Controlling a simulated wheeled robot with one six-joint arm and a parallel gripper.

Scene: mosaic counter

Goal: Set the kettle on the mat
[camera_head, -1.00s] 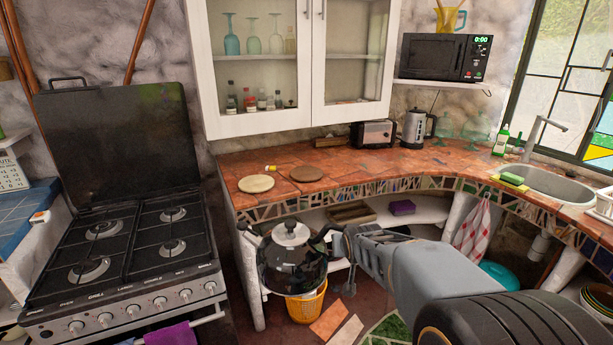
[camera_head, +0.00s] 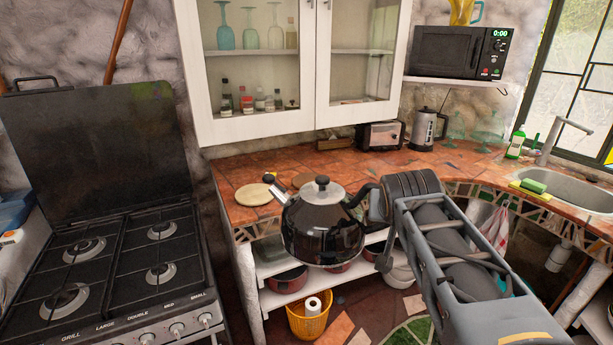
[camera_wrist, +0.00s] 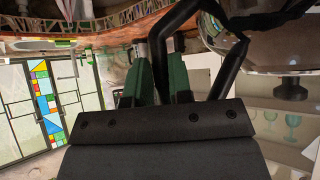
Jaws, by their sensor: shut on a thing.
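The kettle (camera_head: 322,230) is glossy black with a metal lid and a short spout pointing up left. My gripper (camera_head: 374,203) is shut on its handle, at the kettle's right side. The kettle is roughly upright, held up in front of the counter edge. A pale round mat (camera_head: 252,195) lies on the counter, left of and behind the kettle. In the wrist view my fingers (camera_wrist: 160,78) close around the black handle, with the kettle body (camera_wrist: 268,48) at upper right.
A toaster (camera_head: 381,136) and an electric kettle (camera_head: 426,130) stand at the back. The stove (camera_head: 118,262) is at left, the sink (camera_head: 568,190) at right. The wall cupboard (camera_head: 258,128) overhangs the counter's back. The tiled counter (camera_head: 400,164) has bare room mid-right.

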